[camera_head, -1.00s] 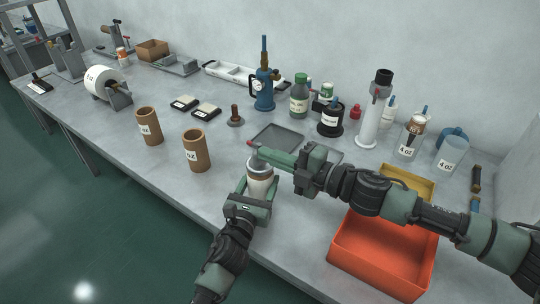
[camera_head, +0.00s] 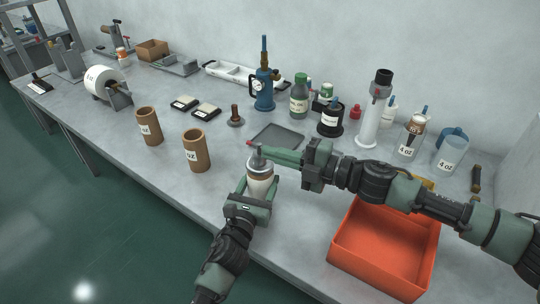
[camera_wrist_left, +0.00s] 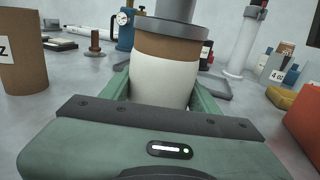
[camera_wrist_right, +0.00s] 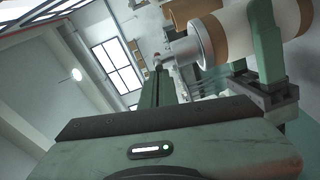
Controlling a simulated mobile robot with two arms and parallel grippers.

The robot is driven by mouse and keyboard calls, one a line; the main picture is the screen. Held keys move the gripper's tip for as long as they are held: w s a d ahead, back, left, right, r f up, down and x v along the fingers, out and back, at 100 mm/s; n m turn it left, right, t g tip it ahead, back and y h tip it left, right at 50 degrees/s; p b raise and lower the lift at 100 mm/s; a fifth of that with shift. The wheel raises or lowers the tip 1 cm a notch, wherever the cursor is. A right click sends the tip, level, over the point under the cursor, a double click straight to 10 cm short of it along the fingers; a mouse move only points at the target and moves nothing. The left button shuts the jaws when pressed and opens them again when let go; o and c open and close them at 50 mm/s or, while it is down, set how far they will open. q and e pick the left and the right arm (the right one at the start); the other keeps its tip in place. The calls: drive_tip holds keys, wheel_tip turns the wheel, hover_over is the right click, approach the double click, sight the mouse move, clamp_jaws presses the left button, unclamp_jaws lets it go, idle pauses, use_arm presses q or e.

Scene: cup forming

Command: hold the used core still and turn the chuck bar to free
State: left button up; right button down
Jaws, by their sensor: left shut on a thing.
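The used core (camera_head: 260,188), a brown tube with a white wrap, stands upright near the table's front edge. My left gripper (camera_head: 255,197) is shut around it; in the left wrist view the core (camera_wrist_left: 165,75) sits between both green fingers. A grey chuck (camera_wrist_left: 170,27) caps its top and also shows in the right wrist view (camera_wrist_right: 187,50). My right gripper (camera_head: 266,154) reaches in from the right, its fingertips beside the chuck's top. Its fingers look close together in the right wrist view (camera_wrist_right: 158,75). The chuck bar is not clearly visible, so I cannot tell whether they grip it.
Two brown cups (camera_head: 149,126) (camera_head: 196,150) stand left of the core. An orange bin (camera_head: 385,252) is at the front right, under my right arm. A dark tray (camera_head: 278,136) lies behind the core. Bottles and a blue pump (camera_head: 264,92) line the back.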

sight(258, 144)
drive_tip(key=shift+w+d+n+g+y, duration=0.45)
drive_tip(key=shift+w+n+g, duration=0.3)
drive_tip(key=shift+g, duration=0.35)
idle(0.4)
use_arm(q)
drive_tip(key=shift+s+f, duration=0.1)
drive_tip(key=shift+f, duration=0.05)
use_arm(e)
drive_tip(key=shift+w+d+f+n+g+y, duration=0.15)
drive_tip(key=shift+w+n+g, duration=0.1)
drive_tip(key=shift+n+g, duration=0.6)
drive_tip(key=shift+w+d+r+n+g+y, duration=0.15)
drive_tip(key=shift+n+g, duration=0.35)
drive_tip(key=shift+g, duration=0.65)
drive_tip(key=shift+w+d+f+n+g+y, duration=0.15)
drive_tip(key=shift+w+n+g, duration=0.15)
drive_tip(key=shift+n+g, duration=0.55)
drive_tip(key=shift+w, duration=0.75)
use_arm(q)
drive_tip(key=shift+f, duration=0.1)
use_arm(e)
drive_tip(key=shift+w+a, duration=0.45)
drive_tip(key=shift+w, duration=0.3)
drive_tip(key=shift+w+a, duration=0.45)
drive_tip(key=shift+w, duration=0.25)
drive_tip(key=shift+w+a, duration=0.15)
drive_tip(key=d+r, duration=0.1)
drive_tip(key=d, duration=1.1)
